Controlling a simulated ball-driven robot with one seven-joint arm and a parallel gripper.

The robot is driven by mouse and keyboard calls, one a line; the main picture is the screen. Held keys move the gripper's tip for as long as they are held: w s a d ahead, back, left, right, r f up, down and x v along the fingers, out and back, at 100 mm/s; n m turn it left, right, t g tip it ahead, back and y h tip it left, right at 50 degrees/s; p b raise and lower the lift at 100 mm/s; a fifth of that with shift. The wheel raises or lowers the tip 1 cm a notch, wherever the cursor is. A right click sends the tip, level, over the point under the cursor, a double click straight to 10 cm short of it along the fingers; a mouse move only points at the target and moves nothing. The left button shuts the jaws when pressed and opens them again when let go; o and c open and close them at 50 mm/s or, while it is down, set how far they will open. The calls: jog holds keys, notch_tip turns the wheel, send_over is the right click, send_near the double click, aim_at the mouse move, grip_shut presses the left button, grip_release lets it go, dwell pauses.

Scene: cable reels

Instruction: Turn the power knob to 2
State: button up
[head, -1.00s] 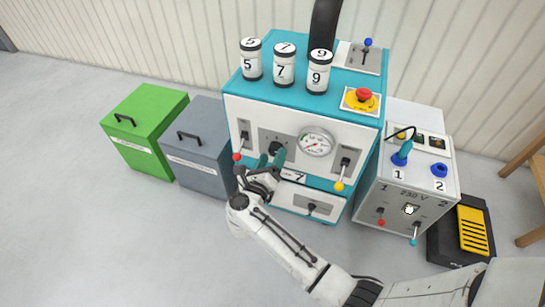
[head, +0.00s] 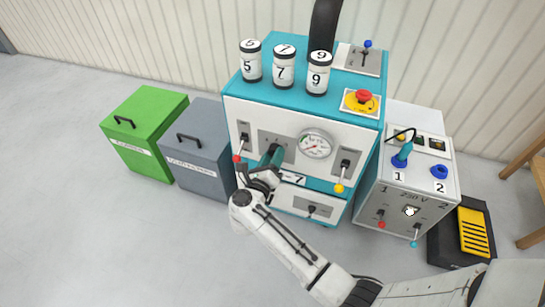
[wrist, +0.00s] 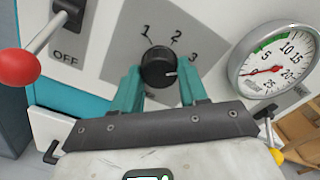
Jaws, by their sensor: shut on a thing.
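The black round power knob (wrist: 156,66) sits on a grey plate (wrist: 127,45) marked 1, 2 and 3 in the wrist view. Its white mark points right, near or just past the 3 and away from the 2. My gripper (wrist: 159,70) has its two teal fingers on either side of the knob and is shut on it.
A red-balled lever (wrist: 18,69) marked OFF is left of the knob and a pressure gauge (wrist: 273,62) is right. In the head view, a yellow-balled lever (head: 339,188) is further right. Grey bin (head: 195,150) and green bin (head: 143,125) stand left; a power box (head: 408,190) stands right.

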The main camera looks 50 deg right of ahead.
jog(key=shift+c, duration=0.6)
jog(key=shift+r+n+p, duration=0.1)
jog(key=shift+n+p, duration=0.3)
jog(key=shift+p, duration=0.1)
jog(key=shift+n+p, duration=3.4)
jog(key=shift+n, duration=1.1)
jog(key=o, duration=1.1)
jog(key=shift+c, duration=0.2)
